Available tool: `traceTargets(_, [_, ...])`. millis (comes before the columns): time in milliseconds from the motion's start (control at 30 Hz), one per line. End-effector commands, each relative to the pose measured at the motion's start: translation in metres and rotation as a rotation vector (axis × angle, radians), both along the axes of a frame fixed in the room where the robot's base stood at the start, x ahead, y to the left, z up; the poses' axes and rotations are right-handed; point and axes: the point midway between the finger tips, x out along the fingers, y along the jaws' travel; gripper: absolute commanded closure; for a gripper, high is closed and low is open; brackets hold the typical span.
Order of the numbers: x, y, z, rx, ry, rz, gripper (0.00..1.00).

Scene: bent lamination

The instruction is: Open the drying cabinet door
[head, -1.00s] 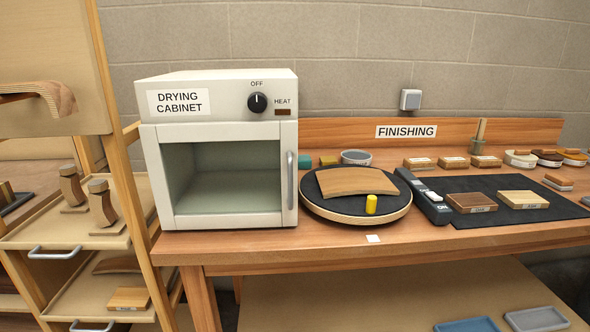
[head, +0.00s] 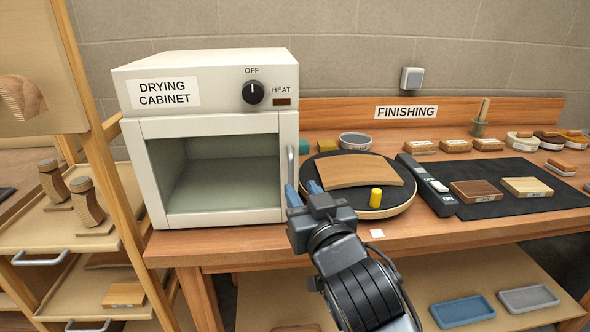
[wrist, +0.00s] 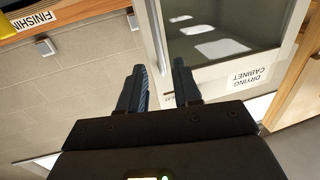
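The white drying cabinet (head: 205,85) stands on the bench at left. Its door (head: 215,216), a pale frame around a large window, is shut. The vertical grey handle (head: 291,165) is on the door's right side. My gripper (head: 302,190) is open and empty at the lower end of the handle, its left finger overlapping it in the head view. In the wrist view, my gripper (wrist: 160,82) has its fingers apart, with the door frame (wrist: 155,35) beyond them. I cannot tell whether the fingers touch the handle or stand around it.
A round black turntable (head: 395,200) with a curved wood piece (head: 350,171) and a yellow cylinder (head: 376,197) sits close right of my gripper. A wooden rack (head: 92,130) stands left of the cabinet. A black mat (head: 480,173) holds wood blocks further right.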

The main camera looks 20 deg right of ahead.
Motion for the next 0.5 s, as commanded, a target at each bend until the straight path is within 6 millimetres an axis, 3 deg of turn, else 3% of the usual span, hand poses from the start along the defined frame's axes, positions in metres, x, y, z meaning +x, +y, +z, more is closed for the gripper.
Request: traceTargets(500, [0.067,-0.008,0.002,0.002,-0.001,-0.001,0.67])
